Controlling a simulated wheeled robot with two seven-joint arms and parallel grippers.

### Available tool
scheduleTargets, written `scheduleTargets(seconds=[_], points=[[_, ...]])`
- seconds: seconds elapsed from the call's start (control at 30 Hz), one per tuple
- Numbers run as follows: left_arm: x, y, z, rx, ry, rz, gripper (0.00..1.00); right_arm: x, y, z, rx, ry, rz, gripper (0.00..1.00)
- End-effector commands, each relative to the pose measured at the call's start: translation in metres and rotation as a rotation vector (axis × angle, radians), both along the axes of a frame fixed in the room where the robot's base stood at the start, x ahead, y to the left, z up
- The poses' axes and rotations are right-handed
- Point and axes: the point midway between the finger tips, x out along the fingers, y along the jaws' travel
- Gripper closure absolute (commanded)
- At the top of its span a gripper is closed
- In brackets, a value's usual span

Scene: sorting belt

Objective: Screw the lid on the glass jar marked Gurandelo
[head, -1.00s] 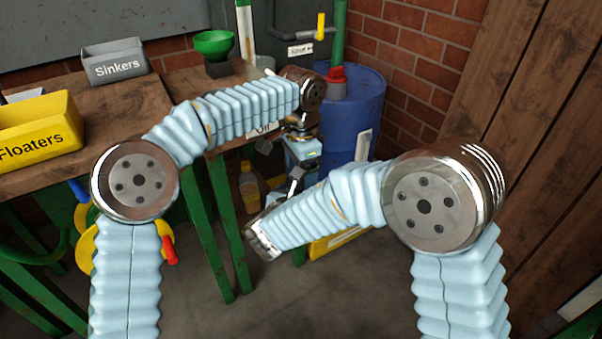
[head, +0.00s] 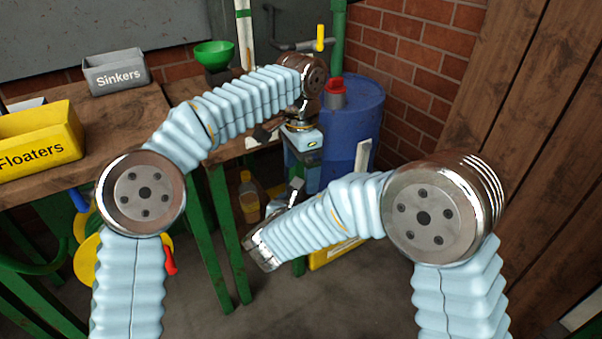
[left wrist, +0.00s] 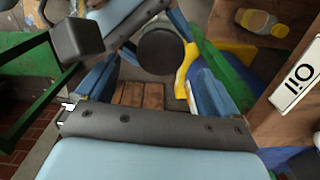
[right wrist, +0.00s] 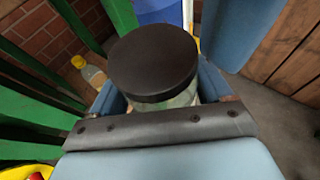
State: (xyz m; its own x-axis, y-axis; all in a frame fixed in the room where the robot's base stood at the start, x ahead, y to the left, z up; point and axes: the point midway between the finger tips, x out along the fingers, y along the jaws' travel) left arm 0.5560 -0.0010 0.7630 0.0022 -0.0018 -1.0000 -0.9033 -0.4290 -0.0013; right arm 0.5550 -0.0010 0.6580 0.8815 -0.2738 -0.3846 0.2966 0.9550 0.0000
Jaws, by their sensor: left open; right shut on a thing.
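A black round lid (right wrist: 152,62) sits on top of a glass jar (right wrist: 183,97) in the right wrist view. Most of the glass is hidden under the lid, and no name on it can be read. My right gripper (right wrist: 165,95) is shut on the jar, its fingers on either side below the lid. In the left wrist view the dark lid (left wrist: 160,51) lies between the spread fingers of my left gripper (left wrist: 158,70). In the head view my left gripper (head: 305,165) points down, and the jar is hidden. Whether the lid is tight cannot be told.
A wooden bench on green legs holds a yellow Floaters bin (head: 40,135), a grey Sinkers bin (head: 116,72) and a green bowl (head: 214,53). A blue barrel (head: 350,120) stands behind my left gripper. A bottle (head: 249,195) stands below the bench.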

Motion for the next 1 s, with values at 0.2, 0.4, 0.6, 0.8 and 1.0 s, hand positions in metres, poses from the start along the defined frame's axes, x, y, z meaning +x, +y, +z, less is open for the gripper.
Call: scheduleTargets(seconds=[0.2, 0.4, 0.6, 0.8, 1.0], points=[[0.001, 0.0, 0.0, 0.0, -0.001, 0.016, 0.14, 0.0, 0.0, 0.001, 0.001, -0.001, 0.001, 1.0], [0.001, 0.0, 0.008, -0.001, -0.002, 0.302, 0.14, 0.0, 0.0, 0.001, 0.001, -0.002, 0.001, 1.0], [0.002, 0.0, 0.023, -0.003, 0.0, 0.801, 0.14, 0.0, 0.0, 0.001, 0.001, -0.002, 0.001, 1.0], [0.001, 0.0, 0.033, -0.004, 0.0, 1.165, 0.14, 0.0, 0.0, 0.001, 0.001, -0.002, 0.001, 1.0], [0.001, 0.001, 0.036, -0.002, 0.001, 1.286, 0.14, 0.0, 0.001, 0.001, 0.001, -0.002, 0.001, 1.0]])
